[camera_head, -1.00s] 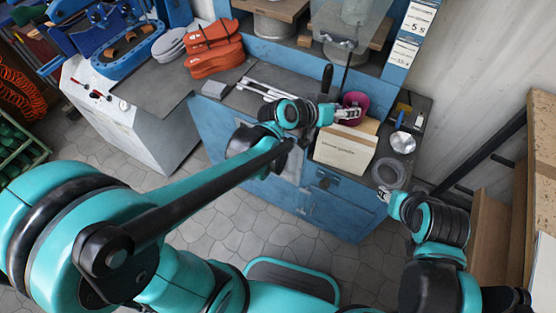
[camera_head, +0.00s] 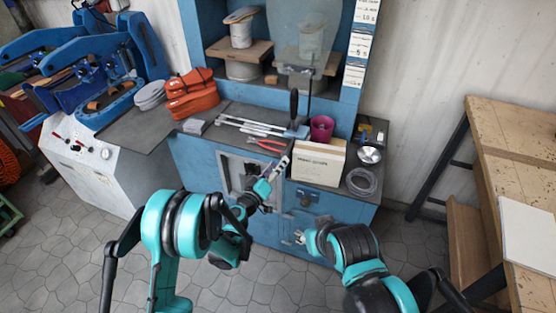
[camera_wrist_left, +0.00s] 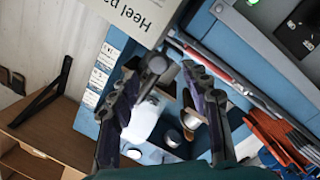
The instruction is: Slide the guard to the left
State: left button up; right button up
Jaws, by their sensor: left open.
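The guard (camera_head: 308,45) is a clear, see-through panel on a thin upright rod in front of the blue shelf unit. A black handle (camera_head: 293,104) stands below it. My left gripper (camera_head: 281,164) is open and empty, below the guard and beside the cream box (camera_head: 318,162), near the cabinet front. In the left wrist view, its open fingers (camera_wrist_left: 173,76) point toward the box (camera_wrist_left: 133,14) and shelves. A pale shape between them may be the guard; I cannot tell. My right gripper (camera_head: 300,237) is low before the cabinet, too small to judge.
Orange soles (camera_head: 192,94) are stacked at left. A wooden bench (camera_head: 490,140) stands at right. The floor in front is clear.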

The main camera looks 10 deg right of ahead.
pick_arm(q)
jog(key=b+x, duration=0.1)
jog(key=x, duration=0.5)
jog(key=shift+d, duration=0.1)
grip_shut()
